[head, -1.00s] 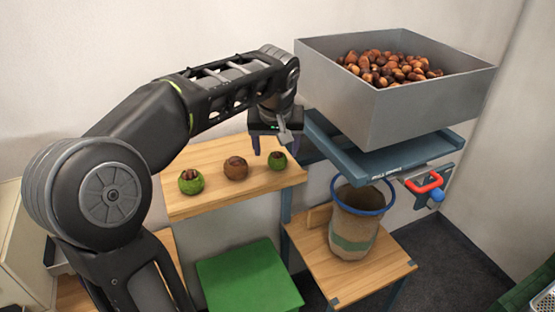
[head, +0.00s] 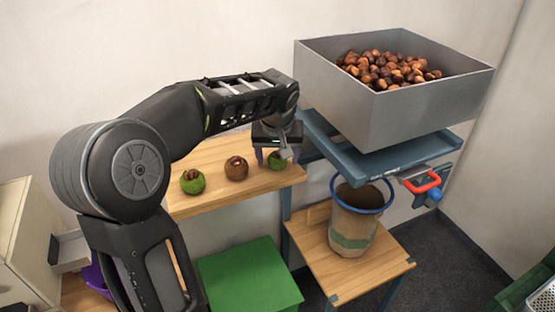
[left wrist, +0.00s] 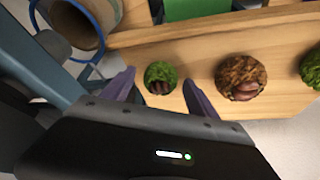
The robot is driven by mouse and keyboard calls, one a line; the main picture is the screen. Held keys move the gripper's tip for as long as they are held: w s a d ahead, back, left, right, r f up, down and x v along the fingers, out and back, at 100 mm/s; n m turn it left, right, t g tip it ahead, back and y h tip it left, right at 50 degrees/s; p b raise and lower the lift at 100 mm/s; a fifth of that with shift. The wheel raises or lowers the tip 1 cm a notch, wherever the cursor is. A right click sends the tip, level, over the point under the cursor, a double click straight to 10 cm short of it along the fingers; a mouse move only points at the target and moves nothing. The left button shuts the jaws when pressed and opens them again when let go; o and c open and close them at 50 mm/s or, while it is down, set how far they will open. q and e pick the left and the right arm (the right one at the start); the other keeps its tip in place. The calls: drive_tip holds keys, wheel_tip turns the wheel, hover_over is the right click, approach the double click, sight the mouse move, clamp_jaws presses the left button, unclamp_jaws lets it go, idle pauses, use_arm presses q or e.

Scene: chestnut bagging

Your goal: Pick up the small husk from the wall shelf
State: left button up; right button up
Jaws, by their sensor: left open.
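The small husk (head: 276,162) is green with brown nuts showing in its opening. It sits at the right end of the wooden wall shelf (head: 230,200), partly hidden by my left gripper (head: 278,156). My left gripper is open, with one finger on each side of the small husk. In the left wrist view the small husk (left wrist: 161,76) lies between the two purple fingers (left wrist: 159,82), with a gap visible on either side. I cannot tell the fingertips' exact height over the shelf. My right gripper is not in view.
A brown husk (head: 236,168) and another green husk (head: 192,182) stand on the shelf to the left. At right are a grey bin of chestnuts (head: 430,107), a blue ledge (head: 400,155) with a red handle (head: 421,183), and a blue-rimmed bag (head: 350,228). A green stool top (head: 247,275) is below.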

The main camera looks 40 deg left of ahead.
use_arm(q)
drive_tip(key=shift+c, duration=0.2)
drive_tip(key=c, duration=1.4)
